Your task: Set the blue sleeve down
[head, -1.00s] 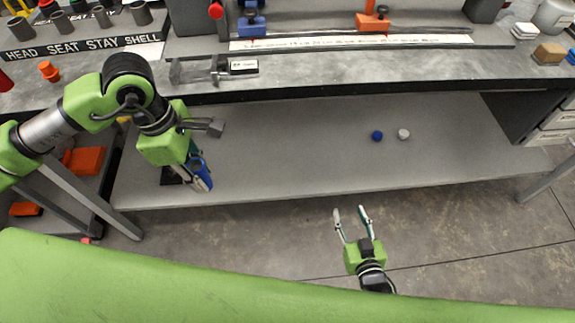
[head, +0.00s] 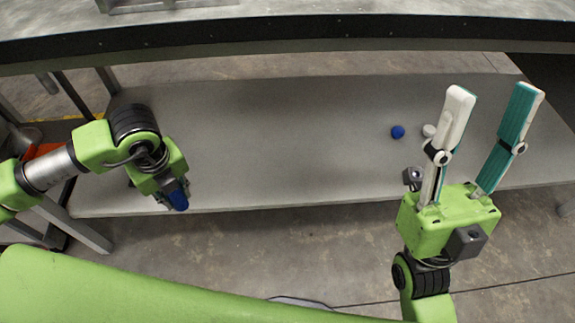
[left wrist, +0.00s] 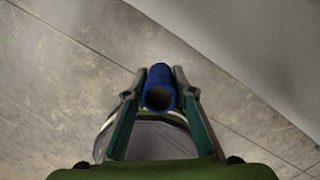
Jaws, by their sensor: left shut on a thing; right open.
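The blue sleeve (head: 179,200) is a short hollow tube. It also shows in the left wrist view (left wrist: 158,75), with its open end towards the camera. My left gripper (left wrist: 160,84) is shut on it, one finger on each side. In the head view my left gripper (head: 176,190) is at the front edge of the lower shelf (head: 270,140), at the left. In the left wrist view bare floor shows beyond the sleeve and the shelf edge lies to the right. My right gripper (head: 492,125) is open and empty at the right, near the camera.
A small blue round piece (head: 397,132) and a white one (head: 429,131) lie on the shelf at the right. The middle of the shelf is clear. The bench top edge (head: 280,38) runs above the shelf. Concrete floor (head: 290,245) lies in front.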

